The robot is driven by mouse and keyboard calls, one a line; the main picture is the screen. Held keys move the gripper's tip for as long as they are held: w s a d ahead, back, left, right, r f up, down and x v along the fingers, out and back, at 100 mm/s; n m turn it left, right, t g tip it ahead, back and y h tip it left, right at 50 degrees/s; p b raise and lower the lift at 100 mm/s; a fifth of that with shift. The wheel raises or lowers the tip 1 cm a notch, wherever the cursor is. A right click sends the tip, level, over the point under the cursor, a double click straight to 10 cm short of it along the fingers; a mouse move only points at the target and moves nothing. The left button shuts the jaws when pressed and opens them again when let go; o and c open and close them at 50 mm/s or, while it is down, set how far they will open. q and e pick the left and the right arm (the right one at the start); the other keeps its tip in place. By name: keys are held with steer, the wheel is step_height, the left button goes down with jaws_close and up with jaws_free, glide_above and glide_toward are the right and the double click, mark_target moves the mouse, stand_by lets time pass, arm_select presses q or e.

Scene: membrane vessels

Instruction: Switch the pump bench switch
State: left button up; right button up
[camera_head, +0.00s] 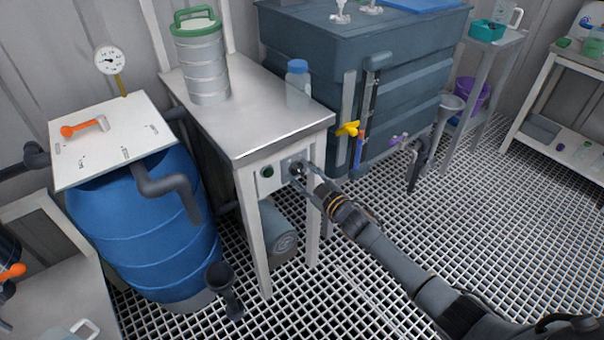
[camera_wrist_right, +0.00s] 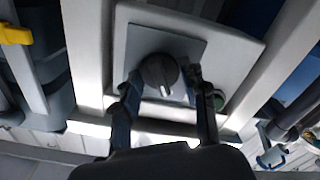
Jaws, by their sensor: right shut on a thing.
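The pump bench (camera_head: 252,145) is a light grey table with a switch panel on its front end. The panel has a square grey plate with a dark rotary switch knob (camera_wrist_right: 158,72). A green round button (camera_head: 267,172) sits left of the plate in the head view; it is partly hidden behind a finger in the wrist view (camera_wrist_right: 217,100). My right gripper (camera_head: 302,170) is at the switch, with its fingers (camera_wrist_right: 163,88) on both sides of the knob, shut on it. In the head view the fingers partly cover the knob.
On the bench stand a ribbed canister with a green lid (camera_head: 201,60) and a blue-capped bottle (camera_head: 298,84). A blue barrel (camera_head: 150,235) stands left, a large dark tank (camera_head: 330,45) with a yellow valve (camera_head: 348,129) right. Open grating floor (camera_head: 500,210) lies at right.

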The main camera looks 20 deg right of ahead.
stand_by(0.4)
steer(key=o, duration=1.2)
steer(key=shift+c, duration=0.2)
steer(key=v, duration=1.2)
